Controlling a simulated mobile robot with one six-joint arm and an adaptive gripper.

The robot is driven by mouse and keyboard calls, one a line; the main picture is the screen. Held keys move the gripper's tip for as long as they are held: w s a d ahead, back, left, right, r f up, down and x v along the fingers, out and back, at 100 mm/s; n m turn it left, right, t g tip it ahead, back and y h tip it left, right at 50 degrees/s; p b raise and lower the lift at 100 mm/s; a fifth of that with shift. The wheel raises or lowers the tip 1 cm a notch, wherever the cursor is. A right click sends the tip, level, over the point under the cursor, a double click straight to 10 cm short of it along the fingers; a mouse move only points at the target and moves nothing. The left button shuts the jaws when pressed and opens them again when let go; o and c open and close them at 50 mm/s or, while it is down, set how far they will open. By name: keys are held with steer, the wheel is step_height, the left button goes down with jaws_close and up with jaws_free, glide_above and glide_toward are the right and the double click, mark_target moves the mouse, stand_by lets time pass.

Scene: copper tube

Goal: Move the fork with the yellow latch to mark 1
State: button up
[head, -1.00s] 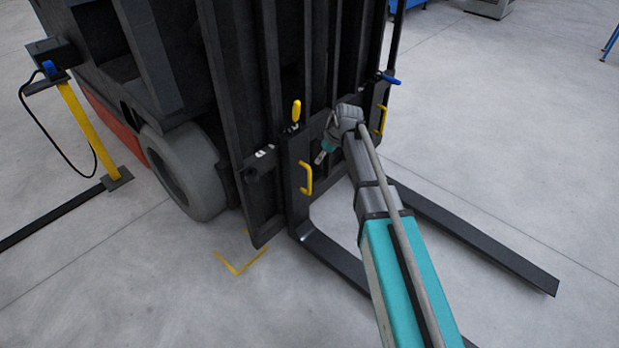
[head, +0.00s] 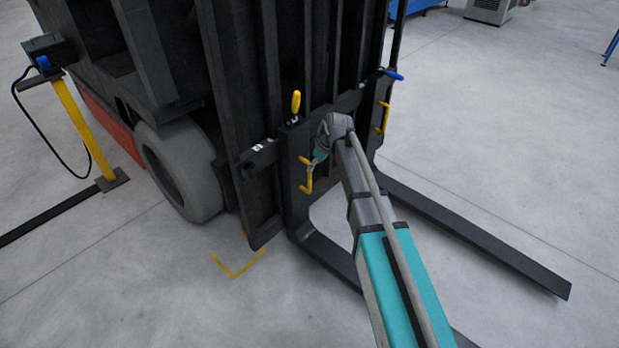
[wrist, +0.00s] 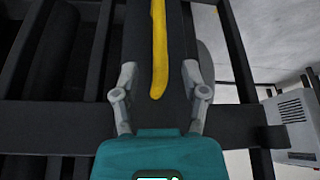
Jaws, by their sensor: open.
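The fork with the yellow latch (head: 296,103) is the left fork (head: 298,200). Its dark shank hangs on the carriage, and the yellow latch stands upright at its top. A yellow grab handle (head: 306,188) is on the shank's front. My gripper (head: 314,160) is at the upper part of this handle, partly hidden by my wrist. In the wrist view, the yellow handle (wrist: 158,50) runs between the two spread fingers of my gripper (wrist: 159,72). They show gaps on both sides of it. Small white marks (head: 263,146) show on the carriage bar left of the fork; their numbers are unreadable.
The other fork (head: 470,232) has a blue latch (head: 393,75) and its own yellow handle (head: 384,117). A yellow post (head: 82,128) with a cable stands left of the truck wheel (head: 178,172). A yellow corner marking (head: 236,276) is on the open floor.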

steer(key=b, duration=0.4)
glide_above(310, 189)
steer(key=shift+w+a+f, duration=0.1)
steer(key=shift+w+f, duration=0.1)
steer(key=shift+f, duration=1.05)
steer(key=shift+w+f, duration=0.2)
steer(key=shift+f, duration=1.05)
steer(key=shift+c, duration=0.2)
jaws_close()
